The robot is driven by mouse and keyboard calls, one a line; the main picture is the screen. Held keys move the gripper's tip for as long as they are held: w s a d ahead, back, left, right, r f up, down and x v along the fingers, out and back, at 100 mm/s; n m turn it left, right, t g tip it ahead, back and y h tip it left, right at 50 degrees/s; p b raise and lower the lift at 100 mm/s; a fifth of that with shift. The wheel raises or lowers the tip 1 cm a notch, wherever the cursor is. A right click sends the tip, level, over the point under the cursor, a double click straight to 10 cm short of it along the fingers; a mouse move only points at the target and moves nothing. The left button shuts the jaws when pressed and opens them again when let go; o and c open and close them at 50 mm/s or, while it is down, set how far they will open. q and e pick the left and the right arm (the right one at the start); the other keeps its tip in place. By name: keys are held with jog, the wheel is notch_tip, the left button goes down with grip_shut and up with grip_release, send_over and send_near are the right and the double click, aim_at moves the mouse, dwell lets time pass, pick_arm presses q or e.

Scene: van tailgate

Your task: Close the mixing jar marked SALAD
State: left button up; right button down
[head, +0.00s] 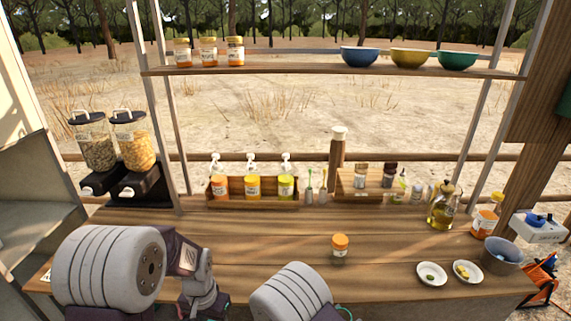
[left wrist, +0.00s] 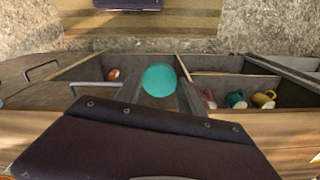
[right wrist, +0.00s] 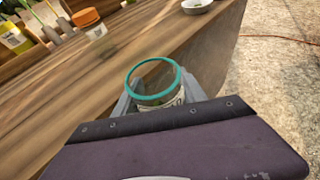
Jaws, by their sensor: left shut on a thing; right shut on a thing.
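An open jar with a teal rim (right wrist: 155,95) is clasped in my right gripper (right wrist: 153,100) at the counter's front edge. Its mouth is uncovered, and its label is partly hidden and too small to read. A round teal lid (left wrist: 160,80) is in my left gripper (left wrist: 160,90), which is shut on it above an open drawer. The lid is apart from the jar. In the head view my arms hide most of both grippers; a sliver of teal rim (head: 346,309) shows beside my right arm.
An orange-capped jar (head: 340,247) stands mid-counter (head: 270,240). Two small white dishes (head: 432,273) and a grey pot (head: 502,256) are at the right. The open drawer (left wrist: 90,72) holds an orange-topped item (left wrist: 114,74) and several cups (left wrist: 236,99). The counter's middle is mostly clear.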

pick_arm(q)
jog(key=shift+s+r+n, duration=0.1)
jog(key=shift+r+n, duration=0.05)
jog(key=shift+n, duration=0.45)
jog(key=shift+s+n, duration=0.1)
jog(key=shift+n, duration=0.6)
pick_arm(e)
jog(key=s+d+m+g+h, duration=0.1)
jog(key=s+d+m, duration=0.1)
jog(key=d, duration=0.1)
jog(key=shift+s+r+g+h, duration=0.15)
jog(key=shift+r+g+h, duration=0.15)
jog(key=shift+g+h, duration=0.1)
jog(key=shift+a, duration=0.1)
jog(key=s+a+r+n+t+y, duration=0.1)
jog(key=a+r+n+t+y, duration=0.2)
jog(key=a+r, duration=0.7)
jog(key=shift+s+a+n+y, duration=0.2)
jog(key=shift+s+n+y, duration=0.15)
jog(key=shift+n+y, duration=0.4)
